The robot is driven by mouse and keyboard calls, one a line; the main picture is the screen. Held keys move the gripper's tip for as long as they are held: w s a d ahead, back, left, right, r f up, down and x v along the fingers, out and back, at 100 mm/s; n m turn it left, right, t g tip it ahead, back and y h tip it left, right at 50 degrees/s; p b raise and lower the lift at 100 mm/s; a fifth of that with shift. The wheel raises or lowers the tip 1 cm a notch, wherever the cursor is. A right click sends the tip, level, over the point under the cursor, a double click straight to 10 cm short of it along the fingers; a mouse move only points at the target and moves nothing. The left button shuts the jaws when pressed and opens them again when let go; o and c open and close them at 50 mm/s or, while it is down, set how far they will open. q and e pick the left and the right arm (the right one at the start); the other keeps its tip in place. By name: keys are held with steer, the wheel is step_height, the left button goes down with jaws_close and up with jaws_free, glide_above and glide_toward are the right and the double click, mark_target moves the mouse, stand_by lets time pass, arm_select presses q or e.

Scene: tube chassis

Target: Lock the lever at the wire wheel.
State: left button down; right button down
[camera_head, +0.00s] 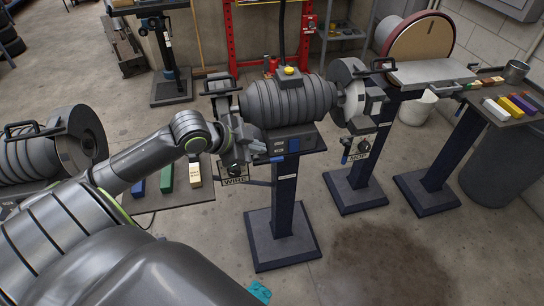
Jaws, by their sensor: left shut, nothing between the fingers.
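The bench grinder (290,100) is a ribbed grey motor on a dark pedestal, with a yellow button on top. A "WIRE" sign (236,181) hangs under its left end, with a dark round knob-like part (235,169) just above it. The wire wheel at that end is largely hidden by my left arm and the guard (220,84). My left gripper (262,147) is shut and empty, in front of the grinder's left end, above and right of the sign. I cannot clearly make out the lever or its position, or whether the gripper touches it. My right gripper is out of view.
A "MOP" sign (358,156) hangs at the grinder's right end. A disc sander (422,45) stands behind right. Coloured bars lie on a tray (174,200) below my left arm and on a right-hand table (506,84). The front floor is mostly clear.

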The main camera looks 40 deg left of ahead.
mark_target(281, 158)
arm_select(q)
steer(key=shift+w+d+f+p, duration=0.1)
steer(key=shift+w+f+p, duration=0.05)
steer(key=shift+w+f, duration=1)
steer(key=shift+w+d+f+p, duration=0.15)
steer(key=shift+w+f, duration=0.6)
steer(key=shift+f, duration=0.8)
steer(key=shift+w+d+f+p, duration=0.1)
steer(key=shift+w+f+p, duration=0.05)
steer(key=shift+w+f, duration=1)
steer(key=shift+s+f, duration=0.2)
